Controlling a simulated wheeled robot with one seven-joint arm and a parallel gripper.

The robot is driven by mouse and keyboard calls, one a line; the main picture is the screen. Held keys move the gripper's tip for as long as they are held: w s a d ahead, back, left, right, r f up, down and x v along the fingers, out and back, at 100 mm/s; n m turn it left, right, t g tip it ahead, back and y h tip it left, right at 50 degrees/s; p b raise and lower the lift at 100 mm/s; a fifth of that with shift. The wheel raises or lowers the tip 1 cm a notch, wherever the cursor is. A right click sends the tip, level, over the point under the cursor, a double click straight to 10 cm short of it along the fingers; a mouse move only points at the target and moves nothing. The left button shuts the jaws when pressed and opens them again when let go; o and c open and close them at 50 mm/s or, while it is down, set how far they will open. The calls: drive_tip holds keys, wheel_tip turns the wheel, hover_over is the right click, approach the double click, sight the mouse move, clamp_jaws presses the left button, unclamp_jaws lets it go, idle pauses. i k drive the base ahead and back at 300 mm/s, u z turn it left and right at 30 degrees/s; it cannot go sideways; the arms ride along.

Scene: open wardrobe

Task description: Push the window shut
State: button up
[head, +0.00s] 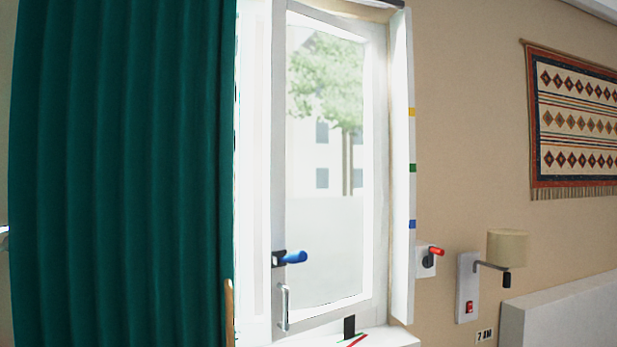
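The window sash (279,180) is a tall white frame around a glass pane (320,240), with a tree and a pale building outside. My gripper is not in view.
A green curtain (120,180) hangs left of the window. A small black piece (349,326) stands on the white sill (385,338) near red and green strips.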

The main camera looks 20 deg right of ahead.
sight(279, 325)
drive_tip(key=u, duration=0.55)
drive_tip(key=k, duration=1.3)
drive_tip(key=z, duration=0.05)
drive_tip(key=i, duration=0.55)
drive_tip(key=z, duration=0.6)
drive_tip(key=i, duration=1.3)
drive_tip(key=u, duration=0.65)
